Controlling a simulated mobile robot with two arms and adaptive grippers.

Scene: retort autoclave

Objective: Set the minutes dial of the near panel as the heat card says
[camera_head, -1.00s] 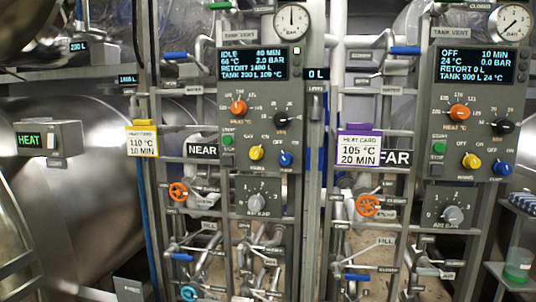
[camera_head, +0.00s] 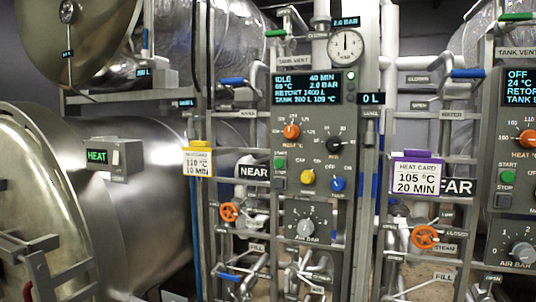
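The near panel (camera_head: 305,205) is a grey upright panel beside the NEAR sign (camera_head: 254,172). Its screen (camera_head: 307,88) reads IDLE, 40 MIN and 2.0 BAR. The minutes dial (camera_head: 334,146) is a black knob at the panel's right, level with the orange temperature dial (camera_head: 291,132) or slightly lower. Its scale numbers are too small to read surely. The yellow-framed heat card (camera_head: 197,162) hangs left of the NEAR sign and reads 110 °C, 10 MIN. A purple-framed heat card (camera_head: 416,178) by the FAR sign (camera_head: 457,187) reads 105 °C, 20 MIN. Neither gripper is in view.
Below the dials are a green start button (camera_head: 280,163), a yellow knob (camera_head: 308,177), a blue knob (camera_head: 338,184) and a grey air knob (camera_head: 305,227). Pipes and orange valve wheels (camera_head: 229,212) flank the panel. A HEAT box (camera_head: 113,157) and large steel vessels fill the left.

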